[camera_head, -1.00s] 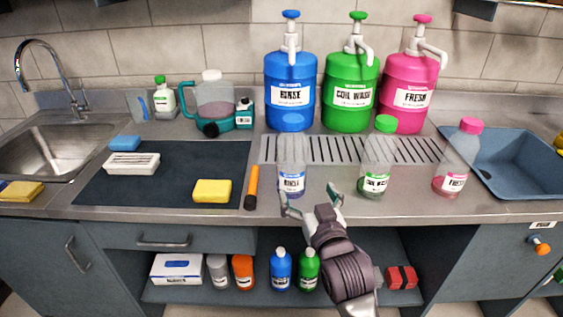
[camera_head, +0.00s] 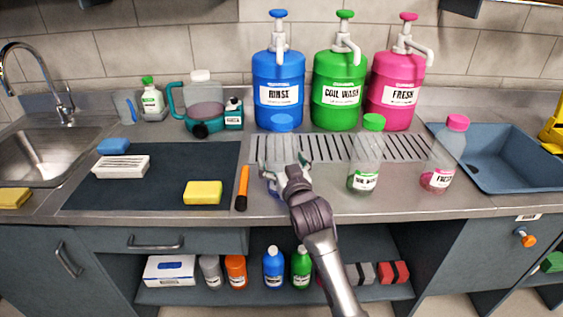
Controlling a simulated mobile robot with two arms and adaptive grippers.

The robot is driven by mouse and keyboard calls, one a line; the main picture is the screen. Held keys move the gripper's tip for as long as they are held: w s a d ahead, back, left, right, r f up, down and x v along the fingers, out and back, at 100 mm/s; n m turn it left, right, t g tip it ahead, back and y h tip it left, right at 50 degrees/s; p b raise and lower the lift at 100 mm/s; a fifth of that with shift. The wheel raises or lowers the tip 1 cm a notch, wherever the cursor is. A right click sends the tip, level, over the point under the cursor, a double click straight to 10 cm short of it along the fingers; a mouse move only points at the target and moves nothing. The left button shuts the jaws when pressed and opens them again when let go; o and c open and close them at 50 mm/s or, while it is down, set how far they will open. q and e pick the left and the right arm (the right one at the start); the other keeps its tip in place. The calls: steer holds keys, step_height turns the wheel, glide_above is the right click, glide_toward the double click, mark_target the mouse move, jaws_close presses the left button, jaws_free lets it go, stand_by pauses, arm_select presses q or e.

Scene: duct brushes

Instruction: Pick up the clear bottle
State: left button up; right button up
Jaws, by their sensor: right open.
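Three clear bottles stand on the counter in front of the big jugs. The blue-capped one (camera_head: 281,148) is nearest my right gripper (camera_head: 285,168). The green-capped one (camera_head: 366,158), labelled coil wash, holds a little green liquid. The pink-capped one (camera_head: 444,155), labelled fresh, holds a little pink liquid. My right gripper is open, with its fingers at either side of the blue-capped bottle's lower part. The gripper hides that bottle's base and label, and I cannot tell whether the fingers touch it. My left gripper is out of view.
Blue, green and pink pump jugs (camera_head: 339,90) stand behind a slotted drain (camera_head: 400,147). Left are an orange-handled tool (camera_head: 241,187), a yellow sponge (camera_head: 203,192) and a dark mat (camera_head: 130,195). A blue basin (camera_head: 500,160) lies right. Bare counter fronts the bottles.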

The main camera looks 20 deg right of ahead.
steer(key=c, duration=1)
steer(key=shift+c, duration=0.9)
steer(key=shift+r, duration=0.1)
